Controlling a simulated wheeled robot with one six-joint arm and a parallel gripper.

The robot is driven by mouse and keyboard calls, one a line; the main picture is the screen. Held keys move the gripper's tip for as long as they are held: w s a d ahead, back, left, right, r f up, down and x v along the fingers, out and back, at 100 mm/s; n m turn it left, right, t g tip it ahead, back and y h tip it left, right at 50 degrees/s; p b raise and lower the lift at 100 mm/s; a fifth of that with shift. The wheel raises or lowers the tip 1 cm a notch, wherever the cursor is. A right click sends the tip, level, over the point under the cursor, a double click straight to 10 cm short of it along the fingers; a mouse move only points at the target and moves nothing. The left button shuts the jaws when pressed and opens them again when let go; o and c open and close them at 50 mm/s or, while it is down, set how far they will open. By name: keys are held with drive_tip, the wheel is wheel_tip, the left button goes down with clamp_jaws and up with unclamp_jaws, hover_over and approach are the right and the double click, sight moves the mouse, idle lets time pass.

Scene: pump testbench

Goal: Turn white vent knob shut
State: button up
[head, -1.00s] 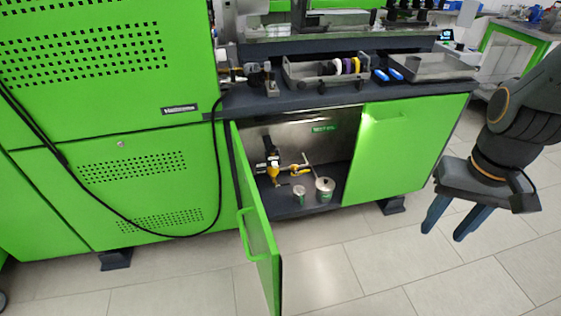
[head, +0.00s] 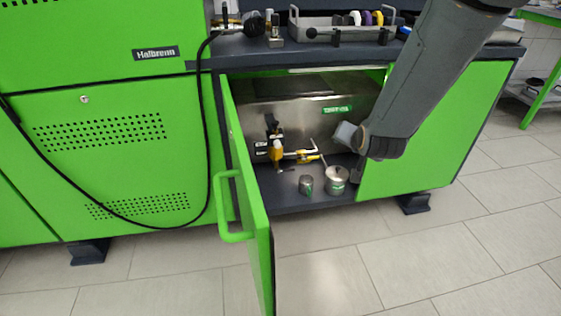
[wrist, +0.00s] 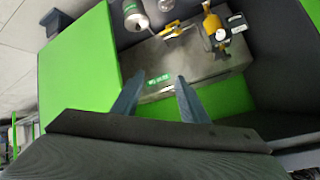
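A yellow valve assembly with dark fittings (head: 277,151) stands inside the open cabinet, toward its left. It also shows at the top right of the wrist view (wrist: 211,24). A small round whitish part (wrist: 220,34) on it may be the white vent knob; its turn position is too small to tell. A yellow-handled pipe part (wrist: 177,30) lies beside it. My gripper (wrist: 157,92) is open and empty, with its two fingers apart, at the cabinet opening and apart from the valve.
The left green door (head: 250,205) stands open toward me; the right door (head: 425,145) is behind my arm. A small can (head: 306,185) and a larger lidded can (head: 336,181) stand on the cabinet floor. A tray (head: 335,30) rests on the bench above.

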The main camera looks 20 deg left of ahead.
drive_tip(key=w+a+f+t+y+b, duration=0.3)
drive_tip(key=w+a+f+b, duration=0.2)
drive_tip(key=a+f+b, duration=0.45)
drive_tip(key=m+t+y+b, duration=0.1)
drive_tip(key=t+y+b, duration=0.15)
drive_tip(key=b, duration=0.45)
approach(278, 146)
drive_tip(key=w, duration=0.1)
drive_tip(key=shift+y, duration=0.25)
drive_tip(key=b+x, duration=0.3)
drive_tip(key=x, duration=0.4)
drive_tip(key=shift+w+a+f, duration=0.1)
drive_tip(key=shift+a+f, duration=0.05)
drive_tip(key=shift+a, duration=0.15)
clamp_jaws()
